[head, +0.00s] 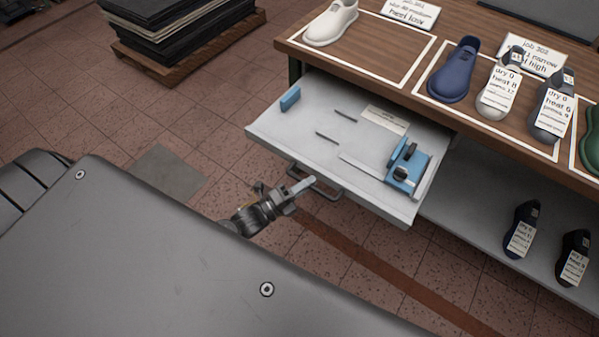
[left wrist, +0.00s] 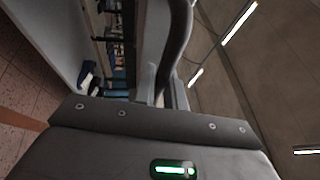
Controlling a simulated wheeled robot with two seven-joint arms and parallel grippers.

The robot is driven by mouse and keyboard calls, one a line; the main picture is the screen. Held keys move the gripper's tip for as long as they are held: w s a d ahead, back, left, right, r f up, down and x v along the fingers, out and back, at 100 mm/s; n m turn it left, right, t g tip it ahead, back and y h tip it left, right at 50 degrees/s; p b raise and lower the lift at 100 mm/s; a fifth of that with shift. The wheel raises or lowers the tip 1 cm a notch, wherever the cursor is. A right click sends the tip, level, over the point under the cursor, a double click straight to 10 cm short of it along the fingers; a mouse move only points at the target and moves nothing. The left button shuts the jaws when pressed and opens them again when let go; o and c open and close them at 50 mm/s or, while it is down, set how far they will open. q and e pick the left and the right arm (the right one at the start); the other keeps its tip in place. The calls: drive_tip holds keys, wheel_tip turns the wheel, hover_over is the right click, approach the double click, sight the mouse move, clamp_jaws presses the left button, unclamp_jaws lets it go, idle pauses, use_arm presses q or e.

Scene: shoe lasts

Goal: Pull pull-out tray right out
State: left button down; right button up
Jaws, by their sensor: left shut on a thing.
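The pull-out tray (head: 300,128) is a light grey sheet that sticks out from under the wooden bench top. A dark bar handle (head: 327,191) is on its front edge. My left gripper (head: 302,186) is at the left part of this handle and shut on it. In the left wrist view the handle (left wrist: 178,40) is a dark curved bar running up from the gripper (left wrist: 158,85). On the tray are a small blue block (head: 290,98), a label card (head: 385,119) and a blue fixture (head: 406,168). My right gripper is not in view.
The bench top (head: 462,45) carries several shoe lasts with tags, including a white one (head: 331,22) and a blue one (head: 455,70). A lower shelf (head: 470,215) holds dark lasts. A pallet of black sheets (head: 165,30) stands at the upper left. Floor before the tray is clear.

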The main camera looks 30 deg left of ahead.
use_arm(q)
drive_tip(key=shift+s+d, duration=0.1)
drive_tip(key=shift+s, duration=0.05)
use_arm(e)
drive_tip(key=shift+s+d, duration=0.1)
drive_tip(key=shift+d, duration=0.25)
use_arm(q)
drive_tip(key=c, duration=1.5)
unclamp_jaws()
drive_tip(key=shift+o, duration=0.2)
